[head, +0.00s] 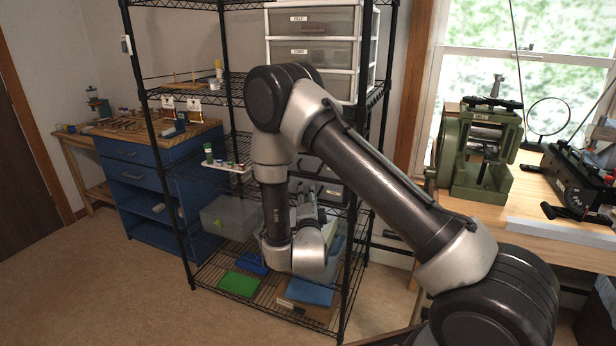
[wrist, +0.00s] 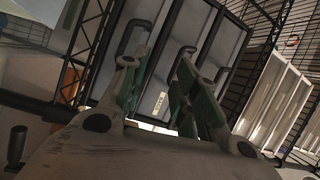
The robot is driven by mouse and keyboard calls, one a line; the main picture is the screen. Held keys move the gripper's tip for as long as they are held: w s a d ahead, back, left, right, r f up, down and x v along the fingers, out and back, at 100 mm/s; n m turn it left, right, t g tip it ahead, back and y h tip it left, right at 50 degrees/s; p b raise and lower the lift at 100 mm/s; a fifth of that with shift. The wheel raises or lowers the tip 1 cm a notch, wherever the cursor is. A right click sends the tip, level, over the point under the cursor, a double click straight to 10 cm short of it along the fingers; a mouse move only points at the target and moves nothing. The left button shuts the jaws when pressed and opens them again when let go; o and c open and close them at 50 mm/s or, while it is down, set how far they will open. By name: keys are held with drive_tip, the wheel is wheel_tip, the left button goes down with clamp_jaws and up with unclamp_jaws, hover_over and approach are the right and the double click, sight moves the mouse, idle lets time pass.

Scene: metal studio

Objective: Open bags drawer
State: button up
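A grey drawer unit with dark frames and dark bar handles (wrist: 205,45) fills the upper middle of the wrist view, tilted in the picture. A small pale label (wrist: 160,103) is on one drawer front, between my fingers in the picture; its print is too small to read. My gripper (wrist: 163,55) is open, its two green-padded fingers apart with nothing seen between them. It points toward the drawer fronts; I cannot tell whether it touches a handle. In the head view the dark drawers (head: 330,192) on the rack are mostly hidden behind my arm.
A black wire rack (head: 362,240) surrounds the drawers, its posts close to my arm. A white drawer tower (head: 312,52) stands higher up. A clear bin (head: 228,218) and a green item (head: 239,284) sit lower. A blue workbench (head: 150,190) is left; the floor before it is clear.

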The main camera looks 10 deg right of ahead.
drive_tip(key=w+d+r+m, duration=0.1)
drive_tip(key=w+r, duration=0.2)
drive_tip(key=w, duration=0.4)
drive_tip(key=shift+w+d+r+t, duration=0.15)
drive_tip(key=shift+d+r+t, duration=0.15)
drive_tip(key=shift+d+t, duration=0.1)
clamp_jaws()
